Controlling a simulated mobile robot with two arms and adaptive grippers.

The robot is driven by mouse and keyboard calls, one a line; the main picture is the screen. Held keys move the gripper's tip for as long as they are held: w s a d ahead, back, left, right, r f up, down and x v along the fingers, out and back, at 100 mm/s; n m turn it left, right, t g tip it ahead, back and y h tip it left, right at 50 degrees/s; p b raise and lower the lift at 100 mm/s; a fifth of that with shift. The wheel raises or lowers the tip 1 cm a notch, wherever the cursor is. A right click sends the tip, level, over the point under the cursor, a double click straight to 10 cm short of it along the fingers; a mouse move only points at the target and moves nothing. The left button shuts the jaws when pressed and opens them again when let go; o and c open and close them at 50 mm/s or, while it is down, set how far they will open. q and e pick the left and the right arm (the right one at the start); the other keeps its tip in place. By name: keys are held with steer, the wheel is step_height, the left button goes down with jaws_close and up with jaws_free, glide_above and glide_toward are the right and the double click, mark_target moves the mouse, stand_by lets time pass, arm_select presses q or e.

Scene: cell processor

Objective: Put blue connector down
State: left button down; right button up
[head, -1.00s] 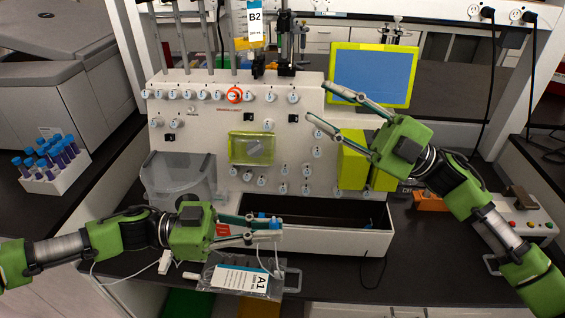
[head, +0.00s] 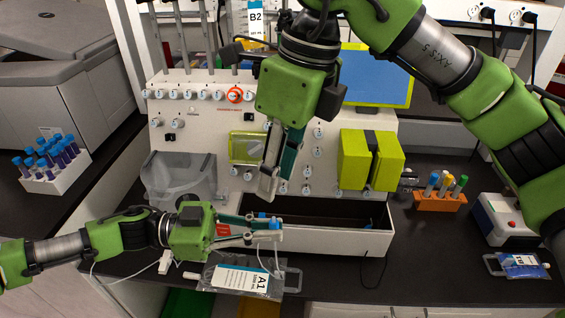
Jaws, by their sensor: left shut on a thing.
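My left gripper (head: 272,229) is shut on the small blue connector (head: 275,223), held just in front of the open tray (head: 340,243) of the cell processor. A thin clear tube hangs from the connector towards the clear bag labelled A1 (head: 240,280) on the table below. My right gripper (head: 272,190) points down in front of the processor's panel, above the tray and above my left gripper. Its fingers are seen nearly edge-on, so their opening is unclear. I see nothing between them.
The white processor panel (head: 200,140) carries several round knobs. A yellow-green block pair (head: 355,165), an orange tube rack (head: 428,201), a small white box (head: 505,222) and another bag (head: 520,265) lie to the right. A white tube rack (head: 65,178) stands left.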

mark_target(274, 218)
steer(key=shift+t+h, duration=0.3)
steer(key=shift+t, duration=0.1)
steer(key=f, duration=0.3)
steer(key=w+f, duration=0.1)
steer(key=f, duration=0.3)
steer(key=a+f, duration=0.1)
steer(key=f, duration=0.3)
steer(key=shift+w+f, duration=0.15)
steer(key=shift+w, duration=0.1)
jaws_close()
arm_select(q)
steer(key=c, duration=2.1)
jaws_free()
